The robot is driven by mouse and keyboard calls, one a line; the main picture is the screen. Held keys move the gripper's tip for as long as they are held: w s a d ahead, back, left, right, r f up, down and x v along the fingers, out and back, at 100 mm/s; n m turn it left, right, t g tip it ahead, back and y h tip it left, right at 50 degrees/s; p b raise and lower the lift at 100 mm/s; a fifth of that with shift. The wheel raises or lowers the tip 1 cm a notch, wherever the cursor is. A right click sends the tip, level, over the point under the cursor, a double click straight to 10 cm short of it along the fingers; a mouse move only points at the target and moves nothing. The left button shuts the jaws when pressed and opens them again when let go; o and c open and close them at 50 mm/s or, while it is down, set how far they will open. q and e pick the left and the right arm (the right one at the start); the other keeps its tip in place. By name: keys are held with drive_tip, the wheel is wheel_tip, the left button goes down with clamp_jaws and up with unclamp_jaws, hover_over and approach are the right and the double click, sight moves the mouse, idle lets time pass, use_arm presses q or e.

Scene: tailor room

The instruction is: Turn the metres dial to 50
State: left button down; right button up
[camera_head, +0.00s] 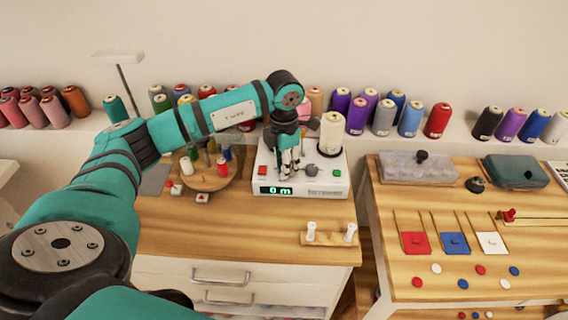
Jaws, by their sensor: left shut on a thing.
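The white winding machine (330,184) stands on the left wooden table. Its green display (275,190) reads "0 m". A red button (263,170), a grey round knob (311,170) and a green button (337,172) show on its top. A white cone of thread (331,133) stands at its back right. My left gripper (289,167) points down over the machine, between the red button and the grey knob. It is shut on the metres dial, which its fingers mostly hide. The dial's markings cannot be read. My right gripper is not in view.
A round wooden spool stand (211,182) is left of the machine. A wooden block with two white pegs (330,238) lies at the table's front right. Thread cones line the back shelf. The right table (400,287) holds cases, trays and buttons. The table's front middle is clear.

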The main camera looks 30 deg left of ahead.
use_arm(q)
drive_tip(key=shift+r, duration=0.1)
drive_tip(key=c, duration=1.2)
unclamp_jaws()
drive_tip(key=shift+c, duration=0.2)
wheel_tip(320, 180, up, 12)
